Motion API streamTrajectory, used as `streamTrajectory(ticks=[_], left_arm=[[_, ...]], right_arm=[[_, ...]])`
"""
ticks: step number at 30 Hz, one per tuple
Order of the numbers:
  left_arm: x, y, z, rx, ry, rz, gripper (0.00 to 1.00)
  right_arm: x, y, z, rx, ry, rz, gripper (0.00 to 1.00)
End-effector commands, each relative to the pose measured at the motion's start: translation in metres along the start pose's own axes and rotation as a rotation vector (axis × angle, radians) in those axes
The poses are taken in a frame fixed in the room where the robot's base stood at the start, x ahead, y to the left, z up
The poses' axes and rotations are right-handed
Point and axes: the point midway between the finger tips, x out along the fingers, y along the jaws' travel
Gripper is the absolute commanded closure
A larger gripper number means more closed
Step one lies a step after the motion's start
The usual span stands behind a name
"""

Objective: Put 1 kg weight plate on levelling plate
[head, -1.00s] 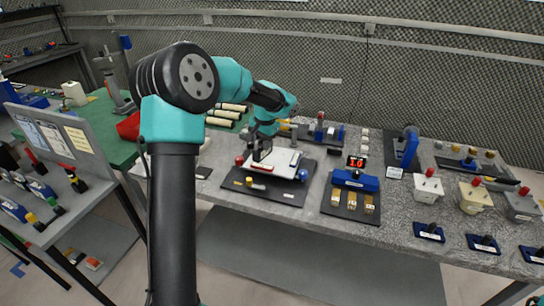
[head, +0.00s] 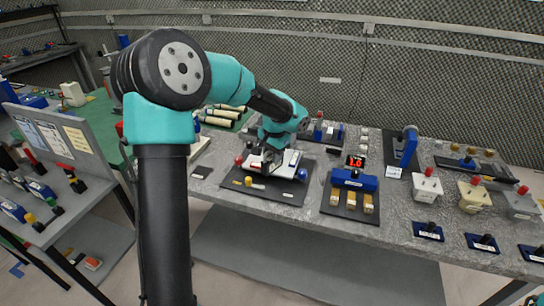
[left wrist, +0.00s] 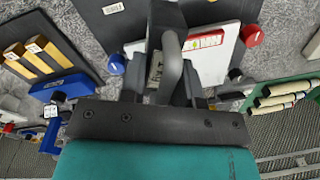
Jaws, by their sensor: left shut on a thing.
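The levelling plate is a white plate (head: 290,166) on a dark base board, with a red knob at its left and a blue knob at its right. It also shows in the left wrist view (left wrist: 215,65), partly hidden by my gripper. My left gripper (head: 266,164) is low over the left part of the white plate and shut on a grey piece (left wrist: 172,58), which I take for the 1 kg weight plate. The fingers cover most of that piece; I cannot tell whether it touches the white plate. My right gripper is not in view.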

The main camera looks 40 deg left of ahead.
Motion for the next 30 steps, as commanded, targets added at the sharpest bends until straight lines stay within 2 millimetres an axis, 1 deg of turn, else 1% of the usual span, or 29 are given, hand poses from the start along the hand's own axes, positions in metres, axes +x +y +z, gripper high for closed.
streamTrajectory(ticks=[15, 24, 30], left_arm=[[0.012, -0.056, -0.063, -0.002, 0.003, -0.001, 1.0], [0.018, -0.085, -0.094, -0.003, 0.003, -0.002, 1.0], [0.021, -0.097, -0.108, -0.002, 0.003, -0.002, 1.0]], right_arm=[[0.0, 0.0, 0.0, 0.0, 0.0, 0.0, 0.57], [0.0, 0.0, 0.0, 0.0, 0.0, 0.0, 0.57], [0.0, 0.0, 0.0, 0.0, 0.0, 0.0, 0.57]])
